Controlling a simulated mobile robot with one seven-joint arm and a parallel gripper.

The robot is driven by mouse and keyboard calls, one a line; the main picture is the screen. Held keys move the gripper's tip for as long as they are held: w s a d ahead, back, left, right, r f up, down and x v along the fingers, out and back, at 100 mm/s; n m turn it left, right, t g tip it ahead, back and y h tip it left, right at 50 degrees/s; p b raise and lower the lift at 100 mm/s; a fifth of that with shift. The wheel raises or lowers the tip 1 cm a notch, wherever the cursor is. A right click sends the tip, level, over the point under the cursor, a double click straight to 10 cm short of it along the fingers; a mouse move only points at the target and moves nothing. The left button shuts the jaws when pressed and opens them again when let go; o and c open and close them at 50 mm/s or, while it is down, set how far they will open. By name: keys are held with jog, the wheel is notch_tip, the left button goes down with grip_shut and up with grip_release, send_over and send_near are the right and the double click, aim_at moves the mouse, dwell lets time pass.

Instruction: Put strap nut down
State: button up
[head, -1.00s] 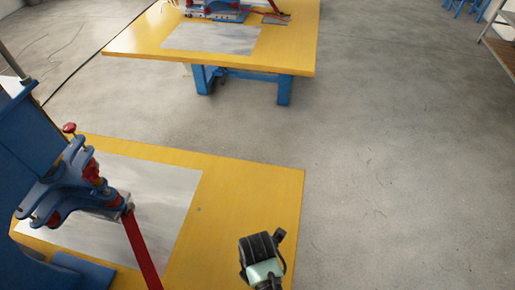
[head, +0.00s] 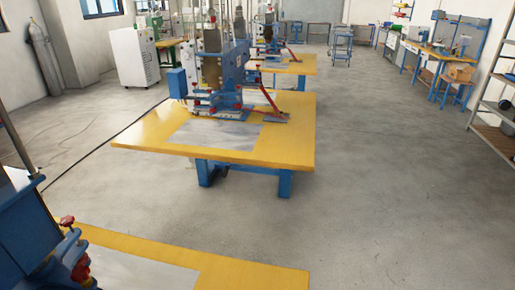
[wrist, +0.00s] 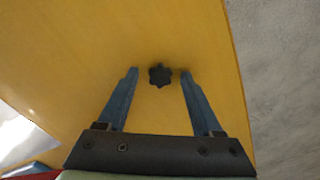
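The strap nut (wrist: 160,82) is a small black knob with a lobed rim. In the wrist view it lies on or just above the yellow table top (wrist: 70,60), and its exact height is hard to tell. My gripper (wrist: 159,72) is open around it, with one blue-grey finger on each side. A clear gap shows between the nut and both fingers. In the head view the near yellow table (head: 235,272) shows only its far part. My gripper and the nut are out of that view.
A grey sheet (head: 135,272) lies on the near table beside a blue machine (head: 35,235) with red knobs. The near table's right edge borders bare concrete floor (head: 400,210). Another yellow table (head: 150,137) with a blue welding machine (head: 232,75) stands beyond.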

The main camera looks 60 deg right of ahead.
jog(key=shift+r, duration=0.1)
notch_tip(320, 180, up, 12)
jog(key=p, duration=0.1)
dwell(0.5)
jog(key=shift+r, duration=0.1)
jog(key=w+d+r+m+t+h, duration=0.2)
jog(key=w+r+m+t+h, duration=0.45)
jog(key=w+r, duration=1.4)
jog(key=w+a+r+m+t+y, duration=0.1)
jog(key=w+a+r+t, duration=0.2)
jog(key=r, duration=0.4)
jog(key=w+a+r+m+t+y, duration=0.1)
jog(key=w+a+r+t, duration=0.2)
jog(key=r, duration=0.4)
jog(key=s+a+r+m+t+y, duration=0.15)
jog(key=a+r+t, duration=0.3)
jog(key=r, duration=0.75)
jog(key=s+a+r+m+t, duration=0.15)
jog(key=a+r+t, duration=0.3)
jog(key=r, duration=0.65)
jog(key=s+a+r+m+t+y, duration=0.1)
jog(key=s+a+r+m+t, duration=0.1)
jog(key=r, duration=0.4)
jog(key=s+a+r+m+t+y, duration=0.2)
jog(key=s+a+r+t, duration=0.1)
jog(key=s+r, duration=0.4)
jog(key=shift+t, duration=0.45)
